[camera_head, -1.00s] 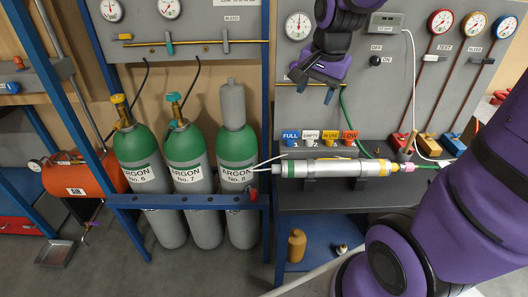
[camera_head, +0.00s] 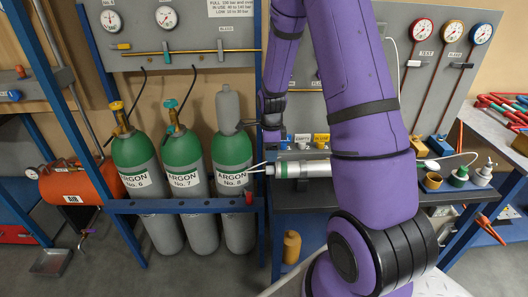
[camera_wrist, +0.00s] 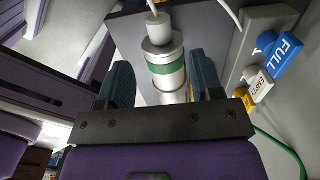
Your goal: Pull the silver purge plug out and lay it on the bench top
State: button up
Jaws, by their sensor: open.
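A silver tube with a green band (camera_head: 308,169) lies along the back of the bench, and my arm hides its right part. Its left end has a pale silver end piece (camera_head: 271,169) with thin white lines. In the wrist view this end piece (camera_wrist: 158,27) has a white hose at its top and joins the wider silver tube (camera_wrist: 168,75). I cannot tell for sure that it is the purge plug. My gripper (camera_head: 262,124) is above and slightly left of that end. In the wrist view my gripper (camera_wrist: 163,65) is open, with the tube seen between its fingers; no contact shows.
The dark bench top (camera_head: 292,200) shows a bare strip in front of the tube. Green and grey argon cylinders (camera_head: 184,165) stand left of the bench behind a blue rail (camera_head: 180,206). Coloured tags, including a blue FULL tag (camera_wrist: 280,55), sit beside the tube. Small bottles (camera_head: 482,174) stand at right.

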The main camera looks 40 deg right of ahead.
aim_at(271, 167)
notch_tip(271, 167, down, 9)
jog(key=shift+f, duration=0.1)
dwell(0.4)
dwell(0.9)
jog(key=shift+d, duration=0.1)
grip_shut()
